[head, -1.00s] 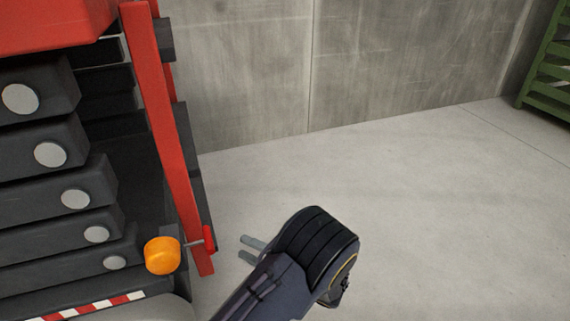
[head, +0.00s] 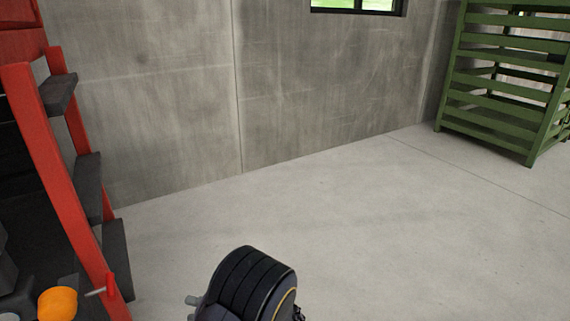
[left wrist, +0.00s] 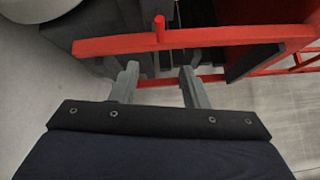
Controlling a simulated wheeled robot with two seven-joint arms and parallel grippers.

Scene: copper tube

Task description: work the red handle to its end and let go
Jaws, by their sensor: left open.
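In the left wrist view the red handle (left wrist: 160,28) stands at a red bar, beyond my fingertips. My left gripper (left wrist: 159,72) is open and empty, its two fingers apart and pointing toward the bar. In the head view my left gripper (head: 193,307) is at the bottom, right of the handle with floor showing between them. Its fingers are partly cut off or hidden. My right gripper is not in view.
The red frame post (head: 60,185) with dark steps (head: 88,185) rises at the left. A concrete wall (head: 160,95) stands behind. A green slatted rack (head: 500,85) is at the back right. The grey floor (head: 360,230) between is clear.

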